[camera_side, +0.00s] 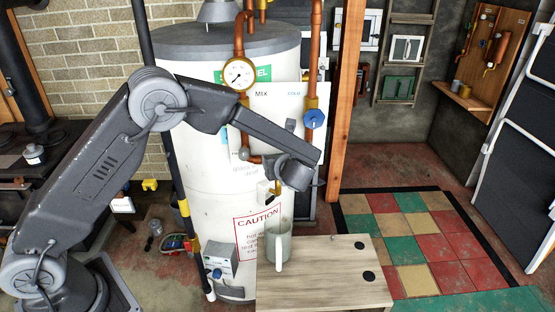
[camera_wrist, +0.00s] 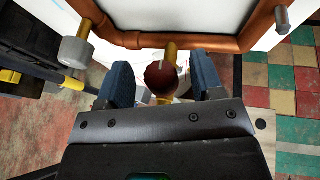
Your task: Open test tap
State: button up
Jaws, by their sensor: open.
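The test tap shows in the wrist view as a dark red round knob (camera_wrist: 161,77) on a brass stem, below a copper pipe. My gripper (camera_wrist: 164,84) is open, with one blue-padded finger on each side of the knob. A gap shows between the knob and each finger, so it is not clasped. In the side view my gripper (camera_side: 277,188) is at the front of the white tank (camera_side: 215,150), and my wrist hides the red knob. A clear jug (camera_side: 279,243) with a white handle stands upright on the wooden table below my gripper.
A blue knob (camera_side: 314,119) sits on the right copper pipe. A grey knob (camera_wrist: 77,52) is left of the tap, near my left finger. A pressure gauge (camera_side: 239,74) is above. The wooden table (camera_side: 335,285) is mostly clear right of the jug.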

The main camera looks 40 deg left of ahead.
jog(key=shift+w+a+f, duration=0.2)
jog(key=shift+w+a, duration=0.05)
jog(key=shift+a, duration=0.15)
jog(key=c, duration=0.9)
